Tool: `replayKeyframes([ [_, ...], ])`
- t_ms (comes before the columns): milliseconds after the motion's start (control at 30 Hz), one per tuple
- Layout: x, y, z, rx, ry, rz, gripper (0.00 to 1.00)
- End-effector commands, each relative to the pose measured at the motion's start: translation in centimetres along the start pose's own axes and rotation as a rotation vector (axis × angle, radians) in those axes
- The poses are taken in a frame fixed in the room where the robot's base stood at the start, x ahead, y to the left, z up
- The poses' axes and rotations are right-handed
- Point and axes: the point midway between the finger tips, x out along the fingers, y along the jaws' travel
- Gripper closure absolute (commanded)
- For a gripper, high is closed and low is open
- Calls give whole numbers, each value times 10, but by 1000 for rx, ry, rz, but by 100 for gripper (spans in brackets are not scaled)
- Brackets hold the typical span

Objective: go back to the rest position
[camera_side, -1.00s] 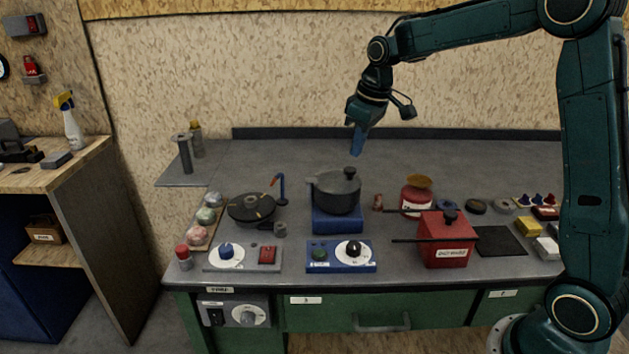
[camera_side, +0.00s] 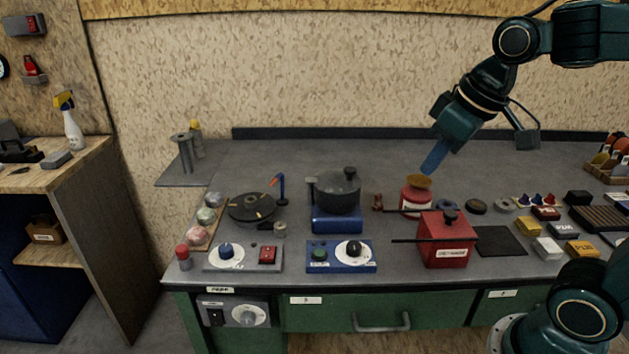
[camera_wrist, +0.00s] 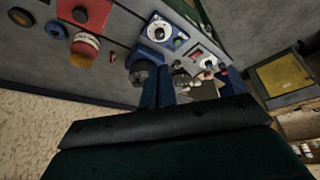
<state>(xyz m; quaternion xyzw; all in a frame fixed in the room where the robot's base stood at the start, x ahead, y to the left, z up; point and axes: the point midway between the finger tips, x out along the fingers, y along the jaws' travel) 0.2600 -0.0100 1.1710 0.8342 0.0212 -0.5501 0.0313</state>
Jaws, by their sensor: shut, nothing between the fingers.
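My gripper (camera_side: 433,158) hangs in the air over the right part of the bench in the side view, its blue fingers pointing down and to the left. Its fingertips appear just above the red jar with the tan top (camera_side: 418,196); whether they are apart in depth is hard to tell, but no contact is clear. The fingers (camera_wrist: 166,88) also show in the wrist view, close together with nothing held. The wrist view looks across the bench from above, with the red jar (camera_wrist: 84,46) at upper left.
A dark pot (camera_side: 338,190) stands on a blue burner. A red box (camera_side: 447,240) with a dark rod stands at the front. Blocks and trays fill the right side. A black pan (camera_side: 251,208) sits left. The back strip of the bench (camera_side: 300,152) is clear.

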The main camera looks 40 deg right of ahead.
Motion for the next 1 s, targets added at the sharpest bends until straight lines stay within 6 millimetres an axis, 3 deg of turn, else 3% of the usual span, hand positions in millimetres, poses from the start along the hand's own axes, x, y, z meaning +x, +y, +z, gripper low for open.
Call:
replayKeyframes([
  [200, -8, -11, 46, 38, 50, 4, 100],
  [400, -8, -15, 74, 64, 78, 4, 100],
  [600, -7, -16, 84, 76, 87, 4, 100],
  [1000, -7, -16, 84, 76, 87, 4, 100],
])
